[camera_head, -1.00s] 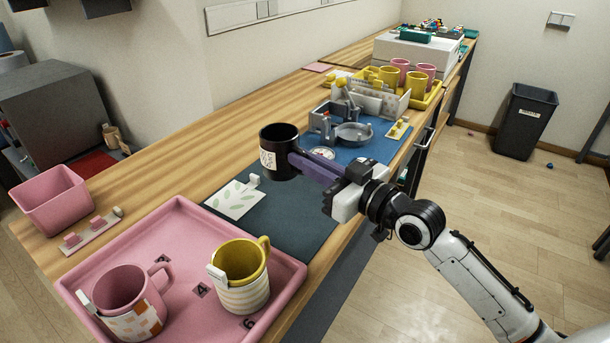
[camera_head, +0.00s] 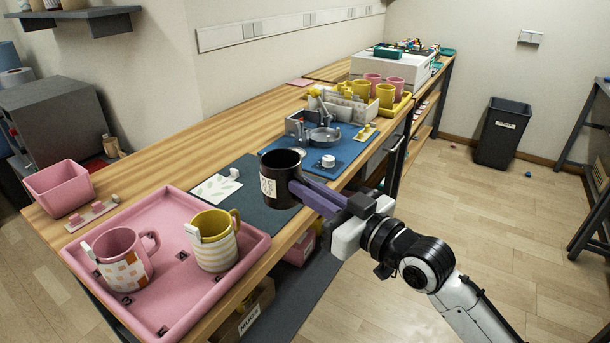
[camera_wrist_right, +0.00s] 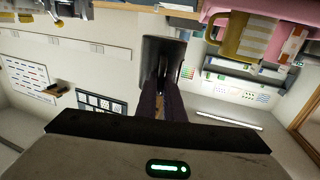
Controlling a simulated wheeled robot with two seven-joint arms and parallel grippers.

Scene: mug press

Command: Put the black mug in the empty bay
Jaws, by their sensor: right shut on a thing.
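The black mug (camera_head: 281,186) with a white label is held upright in my right gripper (camera_head: 300,190), above the near edge of the dark mat. In the right wrist view the fingers (camera_wrist_right: 164,90) reach to the black mug (camera_wrist_right: 158,50). The pink tray (camera_head: 172,304) with numbered bays stands at the front left of the bench. A pink checked mug (camera_head: 118,262) and a yellow striped mug (camera_head: 214,242) stand in it. Numbers show on bare parts of the tray floor. The held mug is to the right of and beyond the tray. My left gripper is not in view.
A white leaf-print card (camera_head: 216,186) lies on the dark mat (camera_head: 258,205). Behind it are a blue mat (camera_head: 340,152) with a grey press (camera_head: 322,135), and a yellow tray (camera_head: 398,105) with yellow and pink mugs. A pink bin (camera_head: 58,188) stands at left.

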